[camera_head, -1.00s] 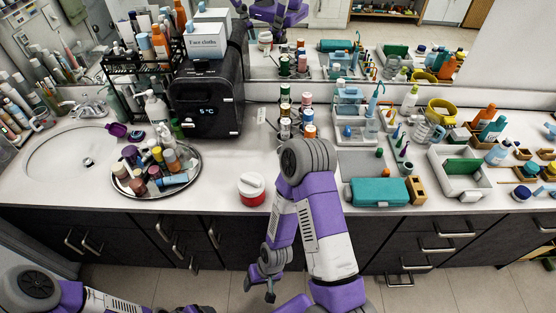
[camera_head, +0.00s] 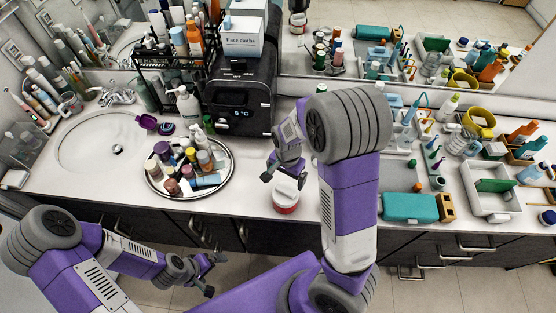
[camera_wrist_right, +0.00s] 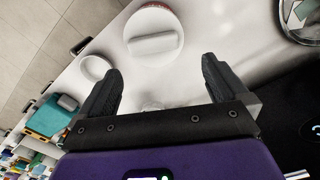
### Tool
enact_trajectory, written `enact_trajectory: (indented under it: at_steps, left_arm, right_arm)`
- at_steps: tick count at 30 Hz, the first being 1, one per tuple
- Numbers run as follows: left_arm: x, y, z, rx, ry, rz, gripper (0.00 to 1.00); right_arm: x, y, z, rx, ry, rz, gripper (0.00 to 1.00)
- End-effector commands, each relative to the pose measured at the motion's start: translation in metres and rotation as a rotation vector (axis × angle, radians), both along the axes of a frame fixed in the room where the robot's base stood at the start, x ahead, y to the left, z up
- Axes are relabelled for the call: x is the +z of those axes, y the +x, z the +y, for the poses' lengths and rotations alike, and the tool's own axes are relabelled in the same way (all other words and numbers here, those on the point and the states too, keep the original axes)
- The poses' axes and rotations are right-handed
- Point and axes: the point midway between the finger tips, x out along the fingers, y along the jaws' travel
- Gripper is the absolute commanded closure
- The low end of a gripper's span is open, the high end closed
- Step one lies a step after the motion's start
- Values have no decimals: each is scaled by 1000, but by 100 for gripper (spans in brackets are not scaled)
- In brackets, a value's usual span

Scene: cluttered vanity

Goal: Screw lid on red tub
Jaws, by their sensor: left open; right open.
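The red tub (camera_head: 286,209) stands near the counter's front edge in the head view. A white lid (camera_head: 287,188) with a raised bar sits on top of it; I cannot tell whether it is threaded on. In the right wrist view the lid (camera_wrist_right: 153,35) shows from above, with a thin red edge around it. My right gripper (camera_head: 283,170) is open and empty, above and just behind the tub in the head view. Its fingers (camera_wrist_right: 162,68) point toward the lid, apart from it. My left gripper (camera_head: 216,273) is open and empty, low in front of the counter.
A round tray (camera_head: 228,183) of bottles stands left of the tub, beside the sink (camera_head: 90,150). A black appliance (camera_head: 240,98) is behind. A teal case (camera_head: 408,207) lies to the right. A small white round object (camera_wrist_right: 95,67) shows in the right wrist view.

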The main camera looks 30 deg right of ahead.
Motion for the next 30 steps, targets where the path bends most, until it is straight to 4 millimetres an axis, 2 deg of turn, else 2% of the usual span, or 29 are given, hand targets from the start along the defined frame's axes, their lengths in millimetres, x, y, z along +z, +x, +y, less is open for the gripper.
enact_trajectory:
  at_steps: [9, 15, 26, 27, 30]
  left_arm:
    - [-9, -1, 0, 0, 0, 2, 0]
    - [-12, -1, 0, 1, 0, 1, 0]
    - [-12, -1, 0, 0, 0, 1, 0]
    - [-12, -1, 0, 1, 0, 1, 0]
    - [-12, -1, 0, 1, 0, 1, 0]
  right_arm:
    - [-45, -2, 0, 1, -1, 7, 0]
    - [-67, -1, 0, 1, 0, 4, 0]
    - [-74, -1, 0, 1, 0, 0, 0]
    - [-74, -1, 0, 2, 0, 0, 2]
    - [-74, -1, 0, 2, 0, 0, 17]
